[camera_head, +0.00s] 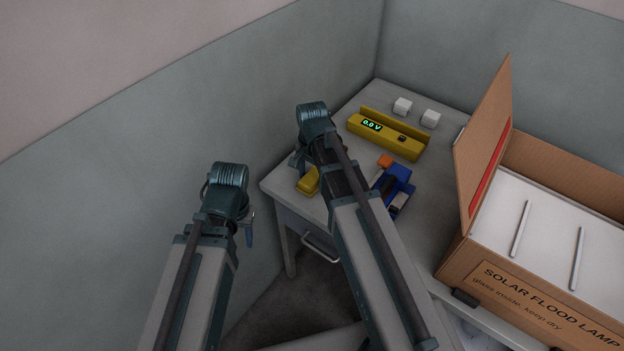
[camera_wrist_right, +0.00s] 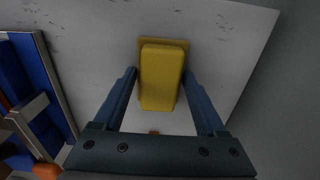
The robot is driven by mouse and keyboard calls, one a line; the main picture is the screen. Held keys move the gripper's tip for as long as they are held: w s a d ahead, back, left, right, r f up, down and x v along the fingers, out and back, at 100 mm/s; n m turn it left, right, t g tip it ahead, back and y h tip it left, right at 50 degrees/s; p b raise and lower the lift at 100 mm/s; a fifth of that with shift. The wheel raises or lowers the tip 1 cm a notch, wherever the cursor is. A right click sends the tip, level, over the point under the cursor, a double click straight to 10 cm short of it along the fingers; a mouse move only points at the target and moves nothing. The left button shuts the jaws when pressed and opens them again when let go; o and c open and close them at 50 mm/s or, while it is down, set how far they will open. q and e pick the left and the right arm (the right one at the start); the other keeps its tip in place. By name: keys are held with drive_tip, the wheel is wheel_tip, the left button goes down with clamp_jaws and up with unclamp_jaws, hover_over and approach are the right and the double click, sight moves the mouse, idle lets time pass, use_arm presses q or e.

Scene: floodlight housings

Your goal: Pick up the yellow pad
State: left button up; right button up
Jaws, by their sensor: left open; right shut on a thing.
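The yellow pad (camera_head: 309,182) is at the near left corner of the grey table, partly hidden behind my right arm in the head view. In the right wrist view the yellow pad (camera_wrist_right: 161,78) lies between the two fingers of my right gripper (camera_wrist_right: 160,76), which is shut on it. I cannot tell whether the pad touches the tabletop. My left gripper (camera_head: 248,228) is open and empty, off the table to the left; its fingers are mostly hidden by its own wrist.
A blue holder (camera_head: 397,189) with an orange part (camera_head: 385,161) stands right of my right gripper. Behind it are a yellow tester (camera_head: 386,137) reading 0.0 V and white cubes (camera_head: 402,106). An open cardboard box (camera_head: 540,308) stands at the right. A grey wall (camera_head: 100,200) runs along the left.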

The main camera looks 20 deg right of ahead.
sight(312, 177)
wheel_tip(312, 177, up, 10)
drive_tip(key=p, duration=1)
drive_tip(key=o, duration=0.8)
drive_tip(key=c, duration=0.6)
drive_tip(key=shift+c, duration=0.2)
drive_tip(key=shift+s, duration=0.1)
